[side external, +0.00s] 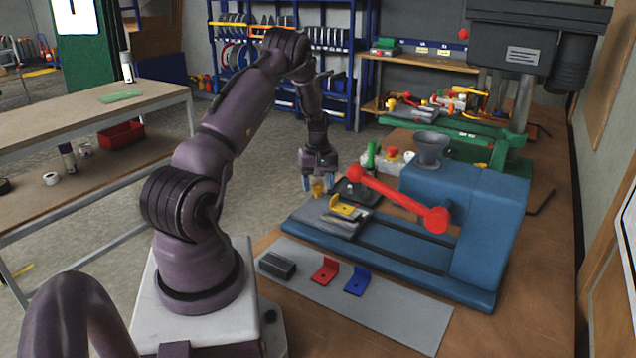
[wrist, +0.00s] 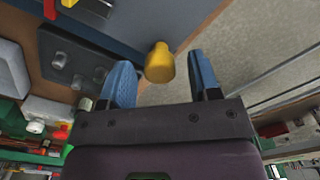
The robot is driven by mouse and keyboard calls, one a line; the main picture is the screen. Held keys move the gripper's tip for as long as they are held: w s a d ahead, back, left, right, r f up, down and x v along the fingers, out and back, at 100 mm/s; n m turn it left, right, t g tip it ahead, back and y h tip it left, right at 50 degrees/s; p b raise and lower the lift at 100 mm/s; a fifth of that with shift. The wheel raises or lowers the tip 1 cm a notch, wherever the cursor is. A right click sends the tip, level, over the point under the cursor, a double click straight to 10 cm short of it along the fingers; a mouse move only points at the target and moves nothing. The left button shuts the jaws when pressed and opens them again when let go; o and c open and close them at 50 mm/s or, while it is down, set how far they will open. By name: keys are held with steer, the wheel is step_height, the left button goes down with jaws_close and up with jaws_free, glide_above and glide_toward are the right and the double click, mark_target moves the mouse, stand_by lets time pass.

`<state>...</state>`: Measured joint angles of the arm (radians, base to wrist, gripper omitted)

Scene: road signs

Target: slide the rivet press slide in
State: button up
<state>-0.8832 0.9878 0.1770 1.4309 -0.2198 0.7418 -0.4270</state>
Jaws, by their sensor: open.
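The blue rivet press (side external: 480,210) stands on the wooden bench with a red lever (side external: 400,198). Its grey slide (side external: 325,217) is at the left end of the dark rails, out from the press head, and carries a yellow angle bracket (side external: 344,209). A yellow knob (side external: 318,189) is at the slide's outer end. My gripper (side external: 318,183) points down there with its blue fingers open. In the wrist view, the knob (wrist: 160,63) lies between the open fingertips (wrist: 162,68), with gaps on both sides; whether either finger touches it I cannot tell.
A grey mat (side external: 390,325) in front holds a dark block (side external: 278,265), a red bracket (side external: 325,270) and a blue bracket (side external: 357,280). A dark box (side external: 355,192) with buttons stands behind the slide. A grey funnel (side external: 430,148) tops the press.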

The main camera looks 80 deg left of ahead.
steer(key=shift+c, duration=0.5)
jaws_close()
steer(key=w+d, duration=1)
steer(key=shift+w+d, duration=0.3)
steer(key=shift+w, duration=0.05)
steer(key=shift+o, duration=0.5)
jaws_free()
steer(key=shift+s, duration=0.1)
step_height(320, 180, up, 13)
steer(key=shift+c, duration=0.3)
